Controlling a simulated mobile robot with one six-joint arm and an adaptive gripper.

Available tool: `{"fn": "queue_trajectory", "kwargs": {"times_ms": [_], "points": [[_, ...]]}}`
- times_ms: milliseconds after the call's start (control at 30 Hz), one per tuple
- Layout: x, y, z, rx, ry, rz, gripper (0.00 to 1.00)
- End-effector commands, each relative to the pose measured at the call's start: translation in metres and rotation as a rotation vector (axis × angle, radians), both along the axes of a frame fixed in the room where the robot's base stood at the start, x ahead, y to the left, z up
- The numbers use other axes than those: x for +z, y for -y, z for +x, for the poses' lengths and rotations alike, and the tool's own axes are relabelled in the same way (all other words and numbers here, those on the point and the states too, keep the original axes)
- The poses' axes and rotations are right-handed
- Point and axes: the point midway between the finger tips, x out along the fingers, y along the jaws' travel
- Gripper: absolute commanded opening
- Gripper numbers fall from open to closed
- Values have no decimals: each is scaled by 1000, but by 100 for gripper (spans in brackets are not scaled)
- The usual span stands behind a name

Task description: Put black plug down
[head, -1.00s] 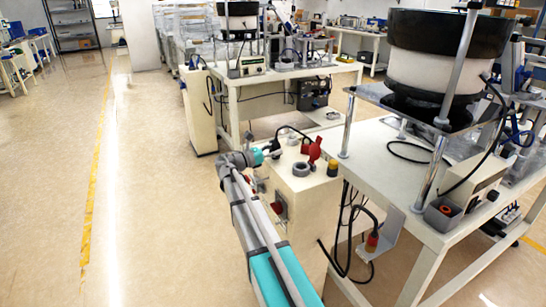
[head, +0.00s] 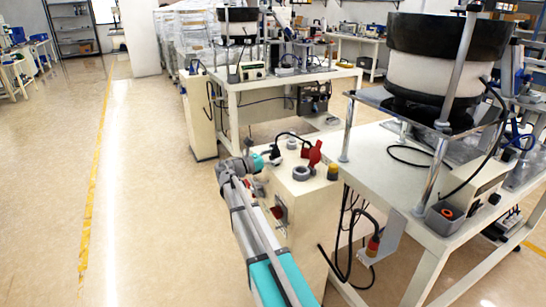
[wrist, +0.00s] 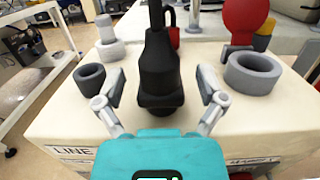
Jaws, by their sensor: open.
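The black plug (wrist: 161,72) stands upright on the pale cabinet top (wrist: 58,122) in the wrist view, with its black cable rising from its upper end. My gripper (wrist: 162,88) is open, with one finger on each side of the plug and visible gaps between.
A grey ring socket (wrist: 254,74) and a red plug (wrist: 243,20) are to the right. A dark ring socket (wrist: 90,77) and a light grey fitting (wrist: 106,30) are to the left. A table with a bowl feeder (head: 447,50) stands right of the cabinet. The left floor is clear.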

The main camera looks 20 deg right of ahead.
Motion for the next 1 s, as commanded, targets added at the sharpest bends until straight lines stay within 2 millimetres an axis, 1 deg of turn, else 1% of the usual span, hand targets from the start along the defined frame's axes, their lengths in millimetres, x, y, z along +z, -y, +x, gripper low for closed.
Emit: {"fn": "queue_trajectory", "kwargs": {"times_ms": [267, 433, 467, 667, 1000], "points": [[0, 0, 0, 0, 0, 0, 91], [5, 0, 0, 0, 0, 0, 91], [3, -2, 0, 1, 0, 0, 91], [0, -25, -1, 3, 0, 0, 91], [-6, -80, -2, 3, 0, 0, 91]]}}
